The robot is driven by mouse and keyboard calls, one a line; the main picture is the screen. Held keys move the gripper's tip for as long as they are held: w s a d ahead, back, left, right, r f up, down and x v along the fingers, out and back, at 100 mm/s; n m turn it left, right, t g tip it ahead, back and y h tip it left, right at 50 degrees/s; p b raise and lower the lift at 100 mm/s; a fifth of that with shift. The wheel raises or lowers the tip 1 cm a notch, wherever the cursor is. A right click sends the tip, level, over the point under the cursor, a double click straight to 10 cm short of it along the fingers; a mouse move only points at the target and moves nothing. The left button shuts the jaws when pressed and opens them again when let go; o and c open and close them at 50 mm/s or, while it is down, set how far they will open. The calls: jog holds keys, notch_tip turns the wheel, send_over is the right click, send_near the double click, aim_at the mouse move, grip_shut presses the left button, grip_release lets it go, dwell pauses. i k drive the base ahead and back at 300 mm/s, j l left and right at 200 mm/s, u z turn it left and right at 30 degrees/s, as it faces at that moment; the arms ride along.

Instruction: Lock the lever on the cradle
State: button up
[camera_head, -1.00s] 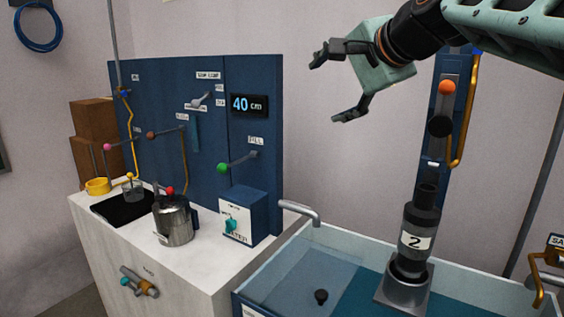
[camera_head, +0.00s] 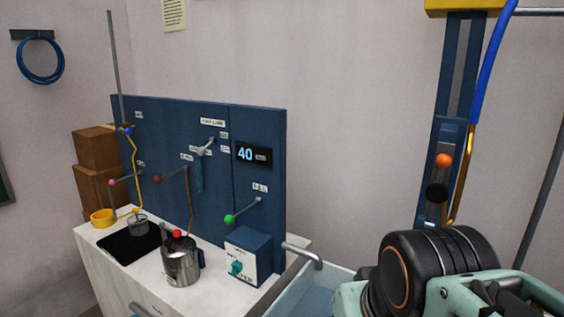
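The lever and cradle are not labelled. A dark blue upright column (camera_head: 458,75) at the right carries an orange ball knob (camera_head: 443,160) and, just below it, a black round knob (camera_head: 437,193). Either may belong to the lever; I cannot tell. The lower column and the tube marked 2 are hidden behind my arm. Only part of my gripper's pale green body (camera_head: 350,302) shows at the bottom edge, left of my black wrist and below the knobs. Its fingers are out of the picture.
A blue panel (camera_head: 268,200) with a 40 cm display (camera_head: 254,155) and several levers stands left. A steel pot (camera_head: 182,264) and a blue box (camera_head: 248,256) stand before it. A tap (camera_head: 303,252) overhangs the basin (camera_head: 302,298). A yellow pipe (camera_head: 465,165) runs beside the column.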

aim_at(436, 193)
jog(key=z, duration=0.85)
jog(key=k+l, duration=0.05)
